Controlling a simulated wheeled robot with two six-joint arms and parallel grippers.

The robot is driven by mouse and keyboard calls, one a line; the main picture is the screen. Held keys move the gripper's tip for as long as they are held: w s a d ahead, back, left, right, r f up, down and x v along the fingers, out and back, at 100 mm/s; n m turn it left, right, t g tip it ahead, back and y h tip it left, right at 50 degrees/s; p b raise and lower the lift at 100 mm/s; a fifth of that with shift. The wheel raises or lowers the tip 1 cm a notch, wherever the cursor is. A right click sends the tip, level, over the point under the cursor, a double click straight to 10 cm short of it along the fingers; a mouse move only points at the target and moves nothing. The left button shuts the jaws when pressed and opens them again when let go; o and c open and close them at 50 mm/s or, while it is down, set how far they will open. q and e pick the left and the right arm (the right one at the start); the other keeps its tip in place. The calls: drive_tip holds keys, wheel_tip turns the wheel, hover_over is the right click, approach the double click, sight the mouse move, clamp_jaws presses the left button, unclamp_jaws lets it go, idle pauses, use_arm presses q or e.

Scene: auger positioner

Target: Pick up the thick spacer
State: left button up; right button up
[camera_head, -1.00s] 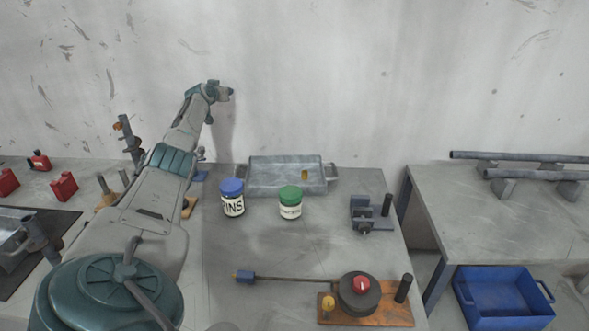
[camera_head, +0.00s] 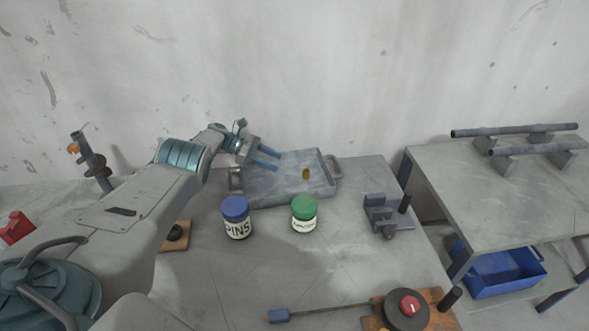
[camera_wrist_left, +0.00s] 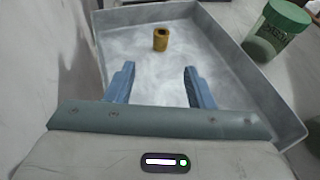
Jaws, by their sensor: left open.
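A small yellow-brown cylindrical spacer (camera_head: 306,174) stands upright in the grey metal tray (camera_head: 331,164), toward the right of its floor. In the left wrist view the spacer (camera_wrist_left: 161,39) shows a hole in its top and stands beyond my fingertips, near the tray's far wall. My left gripper (camera_head: 276,160) is open and empty above the tray's left part, apart from the spacer. Its two blue fingers (camera_wrist_left: 159,78) point toward the spacer in the wrist view. My right gripper is not in view.
A blue-lidded PINS jar (camera_head: 236,218) and a green-lidded jar (camera_head: 305,215) stand in front of the tray. A dark clamp-like fixture (camera_head: 382,214) stands to the right. The back wall is close behind the tray. A blue bin (camera_head: 500,274) sits below the right table.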

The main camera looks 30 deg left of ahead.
sight(302, 177)
use_arm(q)
drive_tip(key=x, duration=0.3)
drive_tip(key=r+x, duration=0.1)
drive_tip(key=x, duration=0.1)
drive_tip(key=shift+s+d, duration=0.25)
drive_tip(key=shift+d, duration=0.15)
drive_tip(key=shift+w+d+f, duration=0.1)
drive_tip(key=shift+w+f, duration=0.05)
drive_tip(key=shift+f, duration=0.15)
drive_tip(key=shift+w+d+f, duration=0.15)
drive_tip(key=shift+w+d, duration=0.05)
drive_tip(key=x, duration=0.2)
drive_tip(key=b+x, duration=0.1)
drive_tip(key=shift+w+d, duration=0.15)
drive_tip(key=shift+d, duration=0.25)
drive_tip(key=shift+w+d, duration=0.15)
drive_tip(key=shift+d, duration=0.15)
drive_tip(key=shift+f, duration=0.1)
clamp_jaws()
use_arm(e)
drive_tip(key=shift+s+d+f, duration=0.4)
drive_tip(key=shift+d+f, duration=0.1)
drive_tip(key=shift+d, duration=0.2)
